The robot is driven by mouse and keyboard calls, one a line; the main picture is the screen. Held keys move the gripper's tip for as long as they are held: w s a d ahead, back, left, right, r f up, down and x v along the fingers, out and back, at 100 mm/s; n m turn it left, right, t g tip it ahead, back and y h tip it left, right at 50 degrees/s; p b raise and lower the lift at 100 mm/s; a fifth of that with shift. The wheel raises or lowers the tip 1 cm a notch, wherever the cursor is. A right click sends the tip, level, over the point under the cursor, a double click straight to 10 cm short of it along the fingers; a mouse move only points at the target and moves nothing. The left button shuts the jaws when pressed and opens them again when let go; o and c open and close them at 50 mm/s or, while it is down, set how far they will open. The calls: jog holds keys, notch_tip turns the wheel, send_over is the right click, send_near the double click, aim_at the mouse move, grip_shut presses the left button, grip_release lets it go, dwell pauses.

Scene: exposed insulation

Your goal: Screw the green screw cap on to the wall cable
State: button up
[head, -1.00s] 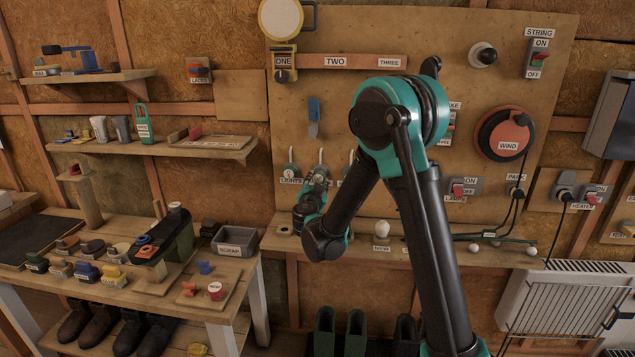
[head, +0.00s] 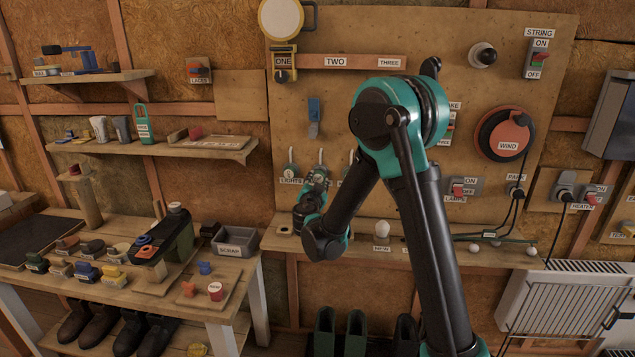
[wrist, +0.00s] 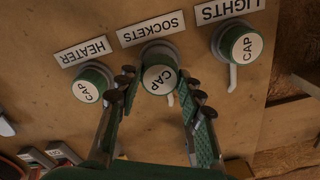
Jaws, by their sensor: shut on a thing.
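In the wrist view, which is upside down, a green screw cap (wrist: 159,79) with a white face marked CAP sits at the SOCKETS cable fitting on the wall board. My gripper (wrist: 162,88) has one finger on each side of this cap and is shut on it. A short white cable end shows beside the cap; the thread behind it is hidden. Similar green caps sit at the HEATER fitting (wrist: 87,87) and the LIGHTS fitting (wrist: 240,44). In the head view my gripper (head: 319,178) is at the middle fitting, and its hold is too small to make out.
A narrow shelf (head: 360,249) with a bulb (head: 382,229) runs below the board. A workbench (head: 120,300) with a grey SCRAP bin (head: 236,243) stands at the left. Switches and the red WIND reel (head: 503,136) are on the board's right.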

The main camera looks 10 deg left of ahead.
jog(key=shift+w+d, duration=0.1)
jog(key=shift+w, duration=1.05)
jog(key=o, duration=1.4)
jog(key=shift+c, duration=0.2)
jog(key=s, duration=1.2)
jog(key=shift+a, duration=0.2)
